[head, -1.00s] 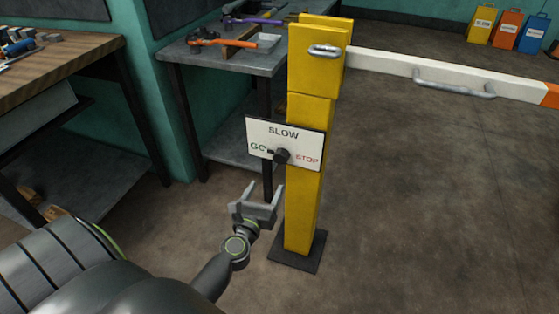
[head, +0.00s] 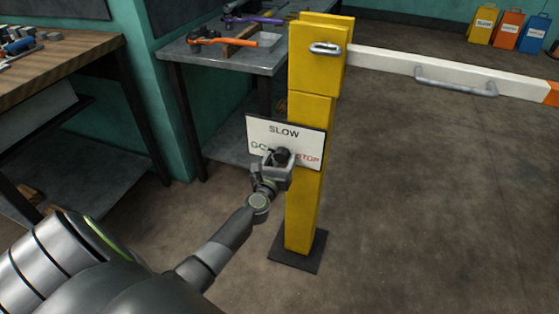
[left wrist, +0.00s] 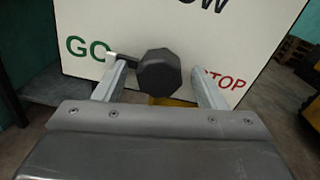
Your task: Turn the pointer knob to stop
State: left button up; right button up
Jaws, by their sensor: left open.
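The pointer knob (head: 283,153) is a dark faceted knob on a white sign plate (head: 301,137) marked SLOW, GO and STOP. The plate is fixed to a yellow post (head: 303,205). In the left wrist view the knob (left wrist: 158,72) has a small light-tipped pointer (left wrist: 121,58) aimed left at GO. My left gripper (head: 277,158) is open at the plate, with one finger on each side of the knob. In the wrist view the left finger lies by the pointer and the right finger is apart from the knob, near STOP. My right gripper is not in view.
A white barrier arm (head: 440,68) with a metal handle reaches right from the post top. A grey bench (head: 225,55) with tools stands behind, and a wooden-topped bench (head: 60,65) is at left. The floor to the right is clear.

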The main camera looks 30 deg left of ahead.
pick_arm(q)
jog(key=c, duration=1)
jog(key=shift+o, duration=0.2)
